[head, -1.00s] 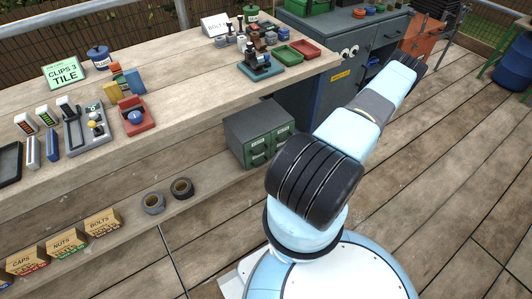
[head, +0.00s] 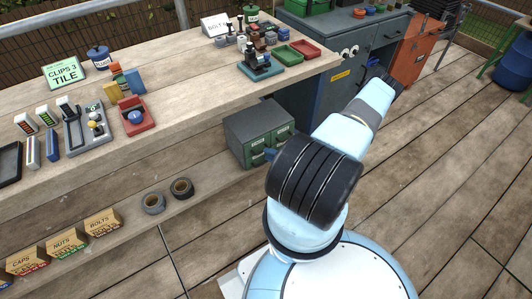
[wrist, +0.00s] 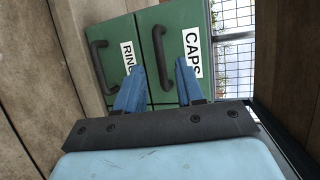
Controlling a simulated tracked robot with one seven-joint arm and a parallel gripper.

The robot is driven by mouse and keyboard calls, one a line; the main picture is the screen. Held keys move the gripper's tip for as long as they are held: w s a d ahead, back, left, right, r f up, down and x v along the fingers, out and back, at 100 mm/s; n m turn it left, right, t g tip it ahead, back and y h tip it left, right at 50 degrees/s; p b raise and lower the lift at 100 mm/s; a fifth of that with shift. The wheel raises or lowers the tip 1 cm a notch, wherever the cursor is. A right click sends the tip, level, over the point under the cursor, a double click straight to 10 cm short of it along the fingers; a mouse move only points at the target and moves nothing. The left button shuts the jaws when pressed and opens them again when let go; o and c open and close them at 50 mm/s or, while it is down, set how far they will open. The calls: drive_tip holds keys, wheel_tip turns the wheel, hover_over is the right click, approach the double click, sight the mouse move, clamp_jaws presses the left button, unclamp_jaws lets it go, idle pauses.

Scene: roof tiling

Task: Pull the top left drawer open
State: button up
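The green drawer cabinet (head: 246,137) stands on the low shelf under the bench in the head view. In the wrist view, the drawer labelled CAPS (wrist: 180,22) has a black bar handle (wrist: 158,55). Turned upright by its lettering, it sits above a drawer labelled RING (wrist: 118,32), its label partly covered, with its own handle (wrist: 96,65). Both look shut. My gripper (wrist: 159,66) is open and empty, its blue fingertips on either side of the CAPS handle in the picture. I cannot tell whether they reach it. The head view shows only a bit of blue finger.
A grey cabinet with eyes (head: 335,80) stands to the right. The deck floor (head: 440,160) is open at right.

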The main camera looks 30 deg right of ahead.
drive_tip(key=shift+x, duration=1.7)
drive_tip(key=shift+c, duration=0.2)
clamp_jaws()
